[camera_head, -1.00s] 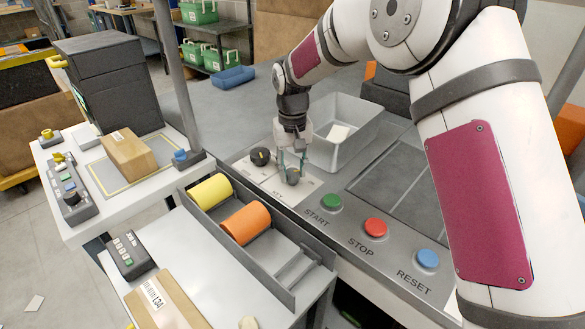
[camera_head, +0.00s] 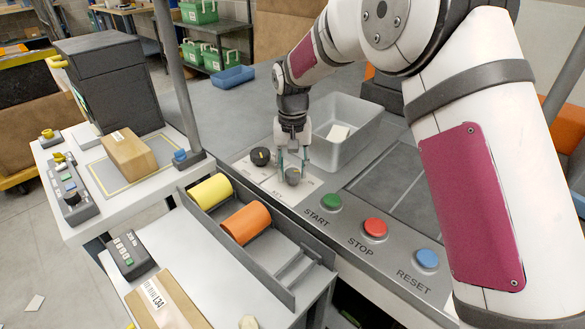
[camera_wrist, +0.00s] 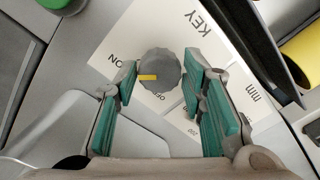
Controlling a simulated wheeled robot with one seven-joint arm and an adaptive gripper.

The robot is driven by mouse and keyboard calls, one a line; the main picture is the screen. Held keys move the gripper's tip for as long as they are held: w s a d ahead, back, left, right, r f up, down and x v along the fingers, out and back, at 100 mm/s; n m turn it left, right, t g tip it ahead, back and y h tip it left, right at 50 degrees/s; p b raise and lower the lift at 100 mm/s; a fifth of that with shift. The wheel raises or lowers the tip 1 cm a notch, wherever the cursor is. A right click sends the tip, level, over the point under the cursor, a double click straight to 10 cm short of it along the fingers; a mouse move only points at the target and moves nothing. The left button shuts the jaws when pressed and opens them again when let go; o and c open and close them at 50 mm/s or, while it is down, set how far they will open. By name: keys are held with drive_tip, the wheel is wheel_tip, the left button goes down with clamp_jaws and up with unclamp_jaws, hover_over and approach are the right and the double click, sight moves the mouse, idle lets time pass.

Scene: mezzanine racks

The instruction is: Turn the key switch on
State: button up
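The key switch is a dark grey ribbed knob (camera_wrist: 160,68) with a yellow mark, on a white plate lettered KEY, ON and OFF. In the wrist view the yellow mark points left, between the ON and OFF lettering. The knob also shows in the head view (camera_head: 292,177), under my gripper (camera_head: 292,160). In the wrist view my gripper (camera_wrist: 161,82) is open, with one green-padded finger on each side of the knob. The fingertips are close to the knob's sides; I cannot tell whether they touch it.
A second dark knob (camera_head: 260,156) sits just left of my gripper. Green START (camera_head: 331,203), red STOP (camera_head: 375,230) and blue RESET (camera_head: 427,260) buttons line the panel to the right. A grey bin (camera_head: 345,150) stands behind, and a tray with yellow and orange rolls (camera_head: 245,223) in front.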

sight(292, 171)
drive_tip(key=shift+o, duration=0.6)
wheel_tip(292, 171, up, 12)
idle(0.4)
